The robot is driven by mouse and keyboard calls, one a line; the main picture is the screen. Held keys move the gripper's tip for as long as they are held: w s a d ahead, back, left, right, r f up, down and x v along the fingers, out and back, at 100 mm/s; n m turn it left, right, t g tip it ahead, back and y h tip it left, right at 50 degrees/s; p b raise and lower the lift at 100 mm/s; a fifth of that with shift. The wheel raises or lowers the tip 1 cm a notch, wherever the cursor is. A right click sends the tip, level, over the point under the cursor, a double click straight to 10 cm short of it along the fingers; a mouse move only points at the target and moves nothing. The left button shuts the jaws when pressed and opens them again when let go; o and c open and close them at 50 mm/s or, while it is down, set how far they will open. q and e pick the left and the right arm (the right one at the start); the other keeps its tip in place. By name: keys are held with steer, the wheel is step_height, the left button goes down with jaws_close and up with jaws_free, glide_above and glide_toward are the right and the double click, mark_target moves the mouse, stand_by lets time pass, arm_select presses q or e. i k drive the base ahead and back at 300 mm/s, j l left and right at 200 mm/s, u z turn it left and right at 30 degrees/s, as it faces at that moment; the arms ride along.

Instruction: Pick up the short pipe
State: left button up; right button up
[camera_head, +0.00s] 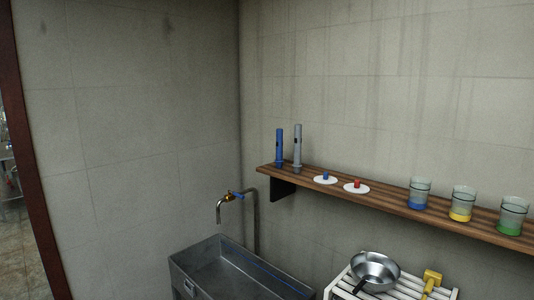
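Two upright pipes stand side by side at the left end of the wooden wall shelf (390,204). The blue pipe (279,146) looks a little shorter than the grey pipe (298,146) to its right. Both have a dark mark on the side and a wider lower part. Neither of my grippers is in view, and nothing touches the pipes.
Right of the pipes, two white discs (326,180) carry blue and red knobs. Three glasses (420,193) with coloured bottoms follow.

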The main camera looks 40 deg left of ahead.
mark_target(279, 161)
steer(key=u, duration=1.05)
